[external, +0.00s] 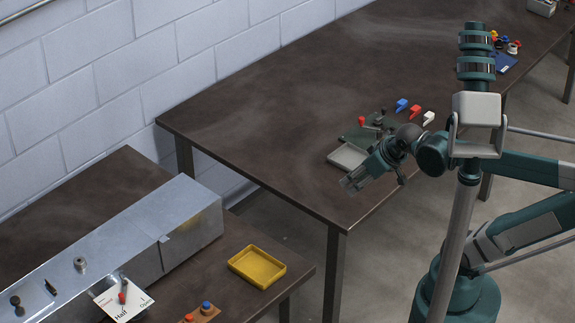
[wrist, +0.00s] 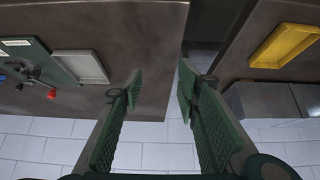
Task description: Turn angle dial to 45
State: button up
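I cannot pick out an angle dial or a 45 mark for certain in either view. A metal duct (external: 185,215) lies on the near left bench and carries a small round knob (external: 80,263) and dark fittings. A red-tipped lever (external: 122,290) sits over a white card marked "Half" and "Open". A green fixture (external: 357,137) with a red knob (external: 361,121) stands on the far table; it also shows at the left of the wrist view (wrist: 75,65). My gripper (external: 348,184) is open and empty, above the far table's front edge; its pads stand apart in the wrist view (wrist: 160,86).
A yellow tray (external: 257,267) lies on the near bench, beside red and blue buttons (external: 200,311). Blue, red and white pieces (external: 415,111) lie beyond the fixture. A grey tray (external: 347,156) adjoins it. A gap separates the two tables. The far table's left part is clear.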

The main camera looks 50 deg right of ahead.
jog(key=w+d+r+n+g+p, duration=0.1)
jog(key=w+d+r+n+p, duration=0.2)
jog(key=d, duration=0.4)
jog(key=w+d+r+g+h+p, duration=0.1)
jog(key=w+d+g+p, duration=0.15)
jog(key=w+d, duration=0.4)
jog(key=w+d+r+n+p, duration=0.2)
jog(key=w+d+p, duration=0.15)
jog(key=d, duration=0.55)
jog(key=d+f+n+g+p, duration=0.1)
jog(key=d+f+p, duration=0.1)
jog(key=d, duration=0.6)
jog(key=s+d+f+n+g+p, duration=0.1)
jog(key=d+f+p, duration=0.2)
jog(key=d, duration=0.6)
jog(key=d+f+n+g+p, duration=0.1)
jog(key=d+f+p, duration=0.2)
jog(key=d, duration=0.5)
jog(key=shift+s+d+f+n+y+p, duration=0.25)
jog(key=shift+s+n+y+p, duration=0.15)
jog(key=shift+p, duration=0.2)
jog(key=shift+s+d+f+g, duration=0.2)
jog(key=shift+d+f+g, duration=0.05)
jog(key=shift+d+f, duration=0.1)
jog(key=shift+f, duration=3.85)
